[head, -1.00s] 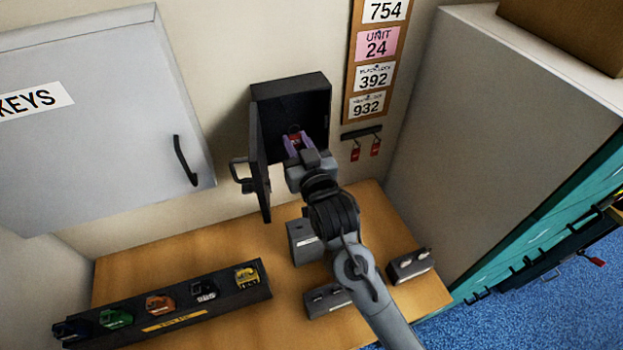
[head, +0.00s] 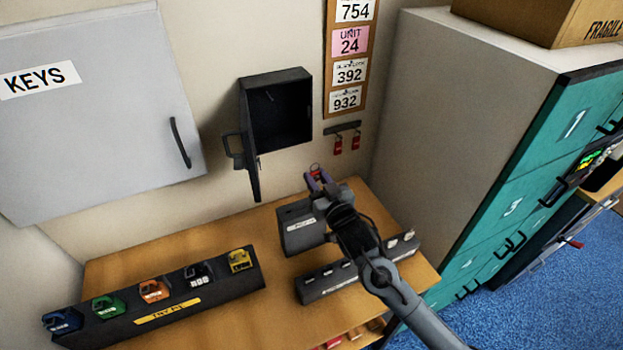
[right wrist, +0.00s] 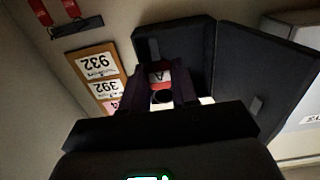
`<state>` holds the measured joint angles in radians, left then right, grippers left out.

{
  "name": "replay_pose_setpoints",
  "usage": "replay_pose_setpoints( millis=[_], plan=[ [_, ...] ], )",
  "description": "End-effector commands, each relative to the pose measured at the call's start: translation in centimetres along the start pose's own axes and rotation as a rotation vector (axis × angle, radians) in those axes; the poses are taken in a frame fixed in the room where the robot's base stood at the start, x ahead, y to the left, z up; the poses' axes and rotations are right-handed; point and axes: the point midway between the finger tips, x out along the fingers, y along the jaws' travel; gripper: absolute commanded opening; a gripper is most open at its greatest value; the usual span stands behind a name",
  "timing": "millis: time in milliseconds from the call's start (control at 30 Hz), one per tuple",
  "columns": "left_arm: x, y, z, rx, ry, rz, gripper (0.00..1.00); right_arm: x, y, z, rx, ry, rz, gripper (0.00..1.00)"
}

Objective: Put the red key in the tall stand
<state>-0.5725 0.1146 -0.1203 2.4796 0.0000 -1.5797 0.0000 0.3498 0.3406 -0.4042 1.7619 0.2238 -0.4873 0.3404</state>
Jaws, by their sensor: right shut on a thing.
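My right gripper (head: 319,182) is shut on the red key (head: 315,173), out in front of the wall. Only a bit of red and a ring show past the fingers. A taller dark grey block with a white label (head: 292,240), seemingly the tall stand, sits on the wooden bench, just below and left of the gripper. The gripper and arm partly cover its right side. The key appears apart from it. My left gripper is not in view.
The black wall box (head: 285,112) hangs open, its door swung left. A low stand (head: 325,287) with several small pieces lies in front of the block. A padlock rack (head: 165,312) is at left. Red tags (head: 338,146) hang on the wall. Teal lockers (head: 520,190) are at right.

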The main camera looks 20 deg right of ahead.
Motion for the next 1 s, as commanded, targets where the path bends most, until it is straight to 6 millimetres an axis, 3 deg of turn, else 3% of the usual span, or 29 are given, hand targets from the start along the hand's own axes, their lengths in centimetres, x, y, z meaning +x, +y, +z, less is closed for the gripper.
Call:
replay_pose_setpoints(
  millis=[600, 1000],
  plan=[
    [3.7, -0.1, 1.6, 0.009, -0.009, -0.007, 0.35, 0.0, 0.0, 4.2, 0.000, 0.000, 0.000, 0.12],
    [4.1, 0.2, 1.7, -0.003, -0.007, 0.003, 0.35, 0.0, 0.0, 4.9, 0.000, 0.000, 0.000, 0.12]
  ],
)
